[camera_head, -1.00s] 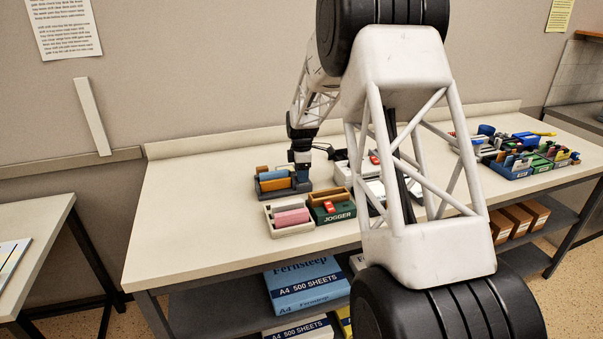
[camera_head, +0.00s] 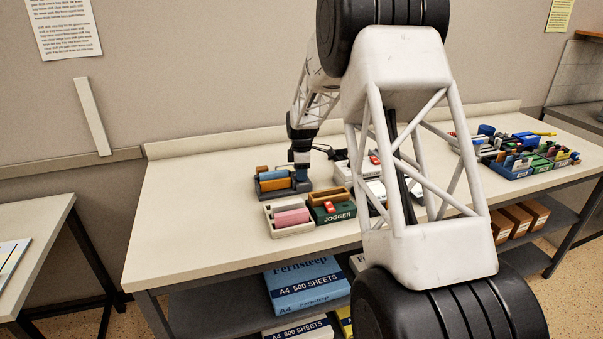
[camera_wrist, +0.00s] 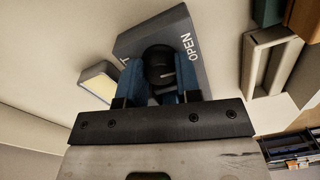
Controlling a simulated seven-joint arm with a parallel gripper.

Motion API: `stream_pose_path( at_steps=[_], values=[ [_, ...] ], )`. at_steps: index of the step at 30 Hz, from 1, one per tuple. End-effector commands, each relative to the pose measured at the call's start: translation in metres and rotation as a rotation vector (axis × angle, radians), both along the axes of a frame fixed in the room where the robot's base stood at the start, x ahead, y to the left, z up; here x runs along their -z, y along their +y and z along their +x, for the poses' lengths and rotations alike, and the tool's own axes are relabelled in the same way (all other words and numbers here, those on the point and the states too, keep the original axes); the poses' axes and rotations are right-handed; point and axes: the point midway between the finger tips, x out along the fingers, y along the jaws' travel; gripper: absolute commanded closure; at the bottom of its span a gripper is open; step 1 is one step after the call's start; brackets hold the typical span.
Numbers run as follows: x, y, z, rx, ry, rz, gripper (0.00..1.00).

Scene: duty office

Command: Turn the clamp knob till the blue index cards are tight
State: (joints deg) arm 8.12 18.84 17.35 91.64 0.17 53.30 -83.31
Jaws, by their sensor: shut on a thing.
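The clamp is a dark grey block that shows in the wrist view (camera_wrist: 208,50), with the word OPEN on its right part and the end of another word at its left edge. Its round black knob (camera_wrist: 159,60) sits between the blue fingers of my gripper (camera_wrist: 160,78), which is shut on it. In the head view my gripper (camera_head: 301,168) is at the right end of the clamp (camera_head: 292,191). The blue cards (camera_head: 272,175) show there as a blue strip behind an orange block (camera_head: 275,185). Whether they are tight cannot be told.
In front of the clamp stand a white tray (camera_head: 274,232) with a pink and a grey roll-like piece, and a green box marked JOGGER (camera_head: 337,215). Desk items (camera_head: 525,165) crowd the table's right end. The table's left part is clear.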

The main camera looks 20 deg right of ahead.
Motion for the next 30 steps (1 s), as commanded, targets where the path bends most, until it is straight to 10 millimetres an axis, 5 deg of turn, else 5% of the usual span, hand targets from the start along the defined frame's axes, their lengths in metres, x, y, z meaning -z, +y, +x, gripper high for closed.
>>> stream_pose_path(
  at_steps=[13, 25, 26, 30],
  values=[
    [0.0004, 0.0001, -0.0005, 0.285, 0.001, 0.001, 0.92],
    [0.0002, 0.0002, -0.0005, 0.316, 0.001, 0.001, 0.92],
    [0.0002, 0.0003, -0.0006, 0.315, 0.001, 0.000, 0.66],
    [0.0002, 0.0003, -0.0006, 0.315, 0.001, 0.000, 0.44]
  ],
)
